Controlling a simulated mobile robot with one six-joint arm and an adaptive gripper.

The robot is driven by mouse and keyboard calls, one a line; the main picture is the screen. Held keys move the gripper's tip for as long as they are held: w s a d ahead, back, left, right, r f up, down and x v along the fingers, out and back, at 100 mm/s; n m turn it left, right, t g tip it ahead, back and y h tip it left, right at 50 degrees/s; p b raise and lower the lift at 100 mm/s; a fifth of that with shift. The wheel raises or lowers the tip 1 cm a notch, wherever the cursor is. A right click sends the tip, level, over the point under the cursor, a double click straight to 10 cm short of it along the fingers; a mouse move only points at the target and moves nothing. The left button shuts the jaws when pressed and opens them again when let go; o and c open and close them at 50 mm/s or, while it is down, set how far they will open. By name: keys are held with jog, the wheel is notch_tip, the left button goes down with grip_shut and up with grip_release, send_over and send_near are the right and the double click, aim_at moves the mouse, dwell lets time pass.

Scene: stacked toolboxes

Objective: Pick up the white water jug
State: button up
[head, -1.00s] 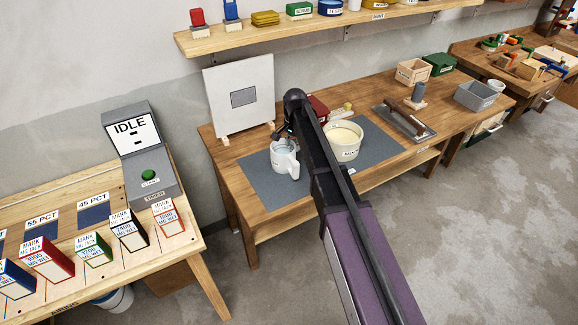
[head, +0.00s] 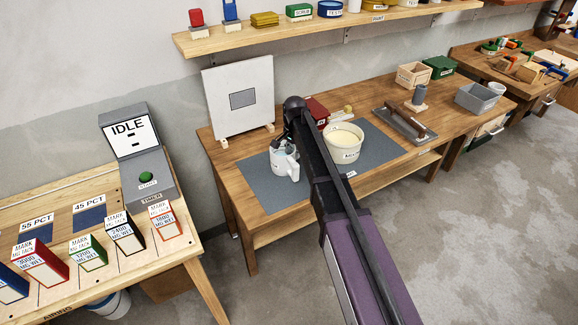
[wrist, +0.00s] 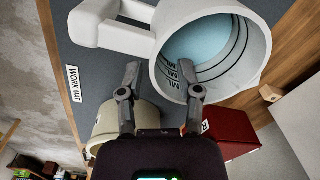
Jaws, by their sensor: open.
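The white water jug (head: 284,162) stands upright on the grey work mat in the head view. In the wrist view the jug (wrist: 262,50) fills the upper right, with bluish water and level marks inside and its handle to the left. My gripper (wrist: 160,72) is open at the jug's near rim. I cannot tell if either finger touches the jug. In the head view my arm partly hides the jug's top, and the fingers are hard to make out.
A cream bowl (head: 343,146) stands right of the jug on the work mat (head: 262,195). A red box (head: 317,108) is behind my arm. A white board (head: 222,97) stands behind the mat. The mat's front left is clear.

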jog(key=shift+f+b, duration=1.7)
jog(key=shift+f, duration=0.3)
grip_shut()
